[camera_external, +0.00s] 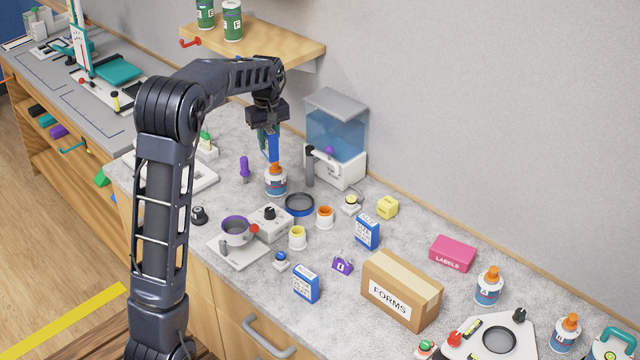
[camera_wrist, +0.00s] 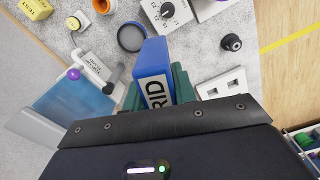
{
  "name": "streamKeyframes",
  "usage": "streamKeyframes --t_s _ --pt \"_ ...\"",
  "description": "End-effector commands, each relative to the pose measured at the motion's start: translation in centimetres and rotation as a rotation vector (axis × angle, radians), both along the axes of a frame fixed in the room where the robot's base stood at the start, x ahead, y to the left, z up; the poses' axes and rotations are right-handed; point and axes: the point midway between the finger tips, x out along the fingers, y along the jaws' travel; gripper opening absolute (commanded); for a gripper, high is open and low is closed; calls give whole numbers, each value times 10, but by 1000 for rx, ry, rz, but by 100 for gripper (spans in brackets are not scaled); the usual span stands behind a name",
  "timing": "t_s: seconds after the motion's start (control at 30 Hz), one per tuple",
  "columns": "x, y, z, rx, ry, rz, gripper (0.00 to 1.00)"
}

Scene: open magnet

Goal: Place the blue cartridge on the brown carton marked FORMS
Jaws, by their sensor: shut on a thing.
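My gripper (camera_external: 267,132) is shut on a blue cartridge (camera_external: 271,148) and holds it above the counter, over a white and blue bottle with an orange cap (camera_external: 275,180). In the wrist view the cartridge (camera_wrist: 152,62) sticks out between the green fingers of my gripper (camera_wrist: 160,88); its white label shows the letters RID, the rest hidden. The brown carton marked FORMS (camera_external: 402,290) stands on the counter at the lower right, well away from my gripper. Its tan top looks bare. The wrist view does not show the carton.
Two blue-and-white boxes (camera_external: 367,231) (camera_external: 306,283) stand left of the carton, with a small purple item (camera_external: 343,265) between. A pink LABELS box (camera_external: 452,253) lies behind it. A dispenser (camera_external: 336,138) stands right of my gripper, below a wooden shelf (camera_external: 270,45).

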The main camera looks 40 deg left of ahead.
Motion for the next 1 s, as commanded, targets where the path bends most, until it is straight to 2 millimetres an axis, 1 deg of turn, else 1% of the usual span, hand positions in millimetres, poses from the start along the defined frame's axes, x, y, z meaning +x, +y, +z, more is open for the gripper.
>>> streamKeyframes --t_s 0.03,0.1,0.17,0.2,0.37,0.4,0.47,0.5,0.63,0.77,0.8,0.87,0.9,0.97,1.0 --pt "9 -22 5 0 -2 -53 3" --pt "18 -51 10 0 -2 -125 3" --pt "25 -76 15 -1 -2 -185 3" --pt "29 -92 18 -1 -2 -225 3" --pt "41 -157 31 -2 -3 -386 3" --pt "43 -174 34 -2 -3 -426 3" --pt "45 -199 39 -2 -3 -488 3" --pt "45 -216 42 -2 -3 -528 3" --pt "45 -269 52 -1 -3 -659 3" --pt "39 -322 63 -1 -2 -789 3" --pt "37 -338 66 0 -4 -830 3" --pt "32 -362 70 0 -3 -890 3" --pt "29 -378 73 0 -3 -931 3" --pt "23 -401 78 1 -2 -989 3" --pt "19 -415 81 1 -2 -1027 3"
